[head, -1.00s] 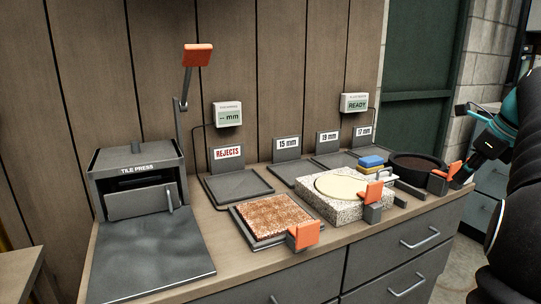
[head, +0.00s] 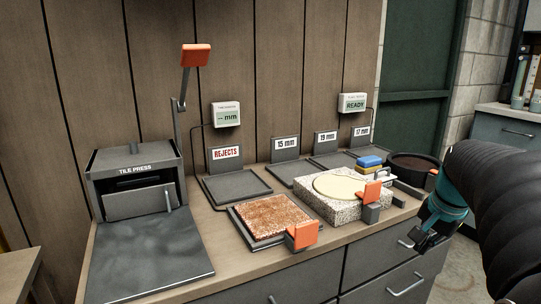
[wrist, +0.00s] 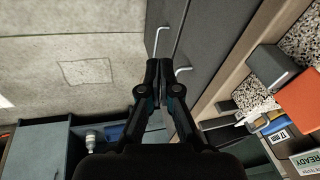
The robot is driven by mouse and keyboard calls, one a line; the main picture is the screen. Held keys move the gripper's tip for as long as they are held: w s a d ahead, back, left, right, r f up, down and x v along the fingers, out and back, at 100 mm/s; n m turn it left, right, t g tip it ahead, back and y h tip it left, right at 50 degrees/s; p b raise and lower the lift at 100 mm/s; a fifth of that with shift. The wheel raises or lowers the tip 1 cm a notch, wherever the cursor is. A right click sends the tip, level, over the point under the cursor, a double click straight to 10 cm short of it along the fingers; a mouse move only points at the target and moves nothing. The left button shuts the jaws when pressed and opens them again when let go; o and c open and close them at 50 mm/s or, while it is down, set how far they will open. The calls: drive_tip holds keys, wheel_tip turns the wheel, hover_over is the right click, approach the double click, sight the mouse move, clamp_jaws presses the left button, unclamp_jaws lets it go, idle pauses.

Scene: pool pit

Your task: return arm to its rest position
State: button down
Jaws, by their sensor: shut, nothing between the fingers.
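My gripper (head: 426,240) is at the right of the head view, in front of the counter's drawer fronts and apart from them. In the wrist view my gripper (wrist: 159,64) has its two dark fingers together with nothing between them. My black arm enters from the right edge of the head view and hides the right end of the counter.
The counter (head: 235,282) carries a tile press (head: 140,175), a tray with a brown speckled tile (head: 270,216), a speckled stone block (head: 340,205), a dark round bowl (head: 412,168) and orange-handled parts. Drawer handles (head: 408,285) stick out in front. Bare floor (wrist: 75,40) shows in the wrist view.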

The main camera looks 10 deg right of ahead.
drive_tip(key=s+a+f+n, duration=0.2)
drive_tip(key=s+a+n, duration=0.2)
drive_tip(key=a, duration=0.3)
drive_tip(key=s+a+f+n+t, duration=0.1)
drive_tip(key=s+a+n, duration=0.3)
drive_tip(key=a, duration=0.4)
drive_tip(key=s+a+f+n+t, duration=0.1)
drive_tip(key=s+a+n, duration=0.3)
drive_tip(key=a, duration=0.4)
drive_tip(key=shift+s+a+f+y, duration=0.2)
drive_tip(key=shift+s+f+y, duration=0.2)
drive_tip(key=shift+f, duration=0.4)
